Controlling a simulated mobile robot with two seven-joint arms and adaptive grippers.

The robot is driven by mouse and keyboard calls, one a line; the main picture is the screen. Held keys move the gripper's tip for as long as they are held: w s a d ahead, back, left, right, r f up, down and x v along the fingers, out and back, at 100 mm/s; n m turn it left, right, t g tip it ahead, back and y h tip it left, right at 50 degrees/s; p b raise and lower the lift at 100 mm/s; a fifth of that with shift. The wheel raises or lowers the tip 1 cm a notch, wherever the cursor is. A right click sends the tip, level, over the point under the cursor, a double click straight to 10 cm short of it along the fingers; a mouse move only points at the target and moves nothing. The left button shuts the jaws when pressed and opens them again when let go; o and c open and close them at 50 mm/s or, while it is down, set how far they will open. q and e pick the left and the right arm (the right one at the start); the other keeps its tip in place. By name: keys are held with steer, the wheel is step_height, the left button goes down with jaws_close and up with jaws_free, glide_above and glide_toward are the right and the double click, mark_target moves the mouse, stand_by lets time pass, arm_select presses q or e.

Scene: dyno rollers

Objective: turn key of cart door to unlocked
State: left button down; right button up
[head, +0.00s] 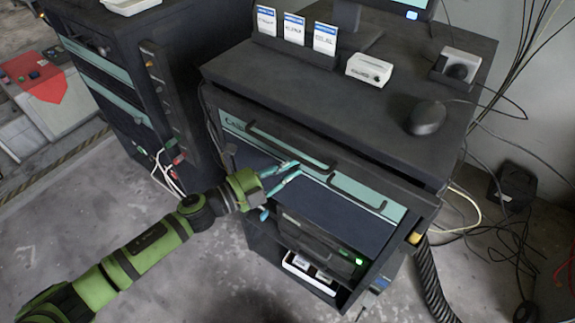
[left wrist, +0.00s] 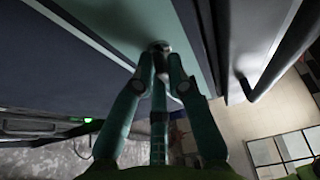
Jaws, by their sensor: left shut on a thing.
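The dark cart (head: 350,130) has a front with teal strips, black bar handles and a dark blue panel (head: 335,205). My left gripper (head: 292,170) reaches in from the left, its fingertips at the teal strip of this front. In the left wrist view, my left gripper (left wrist: 163,66) is shut on a small metal key (left wrist: 159,46) in the teal panel (left wrist: 182,18). The fingers cover most of the key, so I cannot tell how far it is turned. In the head view the gripper hides the key. My right gripper is not in view.
On the cart top are a mouse (head: 427,117), a white box (head: 369,69) and several labelled cards (head: 294,29). A second dark cabinet (head: 125,75) stands to the left. An open shelf (head: 300,240) lies below the gripper. Cables hang at the right.

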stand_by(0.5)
arm_select(q)
steer(key=c, duration=1.5)
jaws_free()
steer(key=v, duration=1.2)
